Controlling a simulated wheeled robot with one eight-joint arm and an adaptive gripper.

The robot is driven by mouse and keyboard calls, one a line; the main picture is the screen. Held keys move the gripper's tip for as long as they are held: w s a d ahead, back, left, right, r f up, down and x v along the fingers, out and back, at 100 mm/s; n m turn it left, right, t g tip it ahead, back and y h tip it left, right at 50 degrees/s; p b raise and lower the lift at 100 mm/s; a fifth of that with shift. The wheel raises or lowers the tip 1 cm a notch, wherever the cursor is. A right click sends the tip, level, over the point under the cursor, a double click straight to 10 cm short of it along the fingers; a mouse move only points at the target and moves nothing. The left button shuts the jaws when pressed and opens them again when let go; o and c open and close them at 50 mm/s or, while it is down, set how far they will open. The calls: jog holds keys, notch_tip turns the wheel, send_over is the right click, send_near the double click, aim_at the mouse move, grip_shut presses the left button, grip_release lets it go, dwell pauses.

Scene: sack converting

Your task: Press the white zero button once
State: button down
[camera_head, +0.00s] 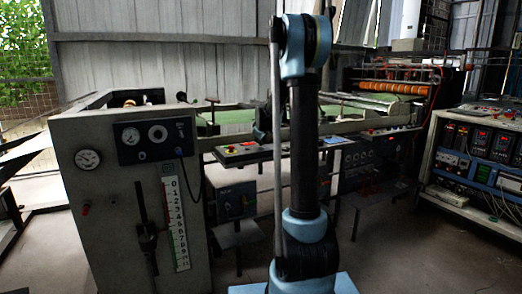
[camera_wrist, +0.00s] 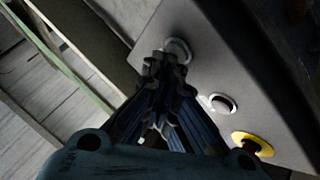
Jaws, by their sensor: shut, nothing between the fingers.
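My gripper (camera_wrist: 165,62) is shut and empty in the wrist view. Its fingertips overlap the lower left edge of a pale round button (camera_wrist: 178,48) on a grey panel (camera_wrist: 205,65). I cannot tell whether they touch it. A second round button (camera_wrist: 222,104), with a light rim and a darker middle, sits lower right of the fingertips. No zero mark is readable on either button. In the head view the panel (camera_head: 262,151) is behind my arm, which hides part of it; I cannot make out the fingertips there.
In the head view, a grey cabinet with gauges (camera_head: 95,205) stands at left and an instrument rack (camera_head: 470,165) at right. Open floor lies in front.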

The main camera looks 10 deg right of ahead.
aim_at(260, 147)
jog(key=shift+f, duration=0.15)
dwell(0.5)
jog(key=shift+r, duration=0.85)
jog(key=shift+r, duration=2.5)
jog(key=shift+s, duration=0.1)
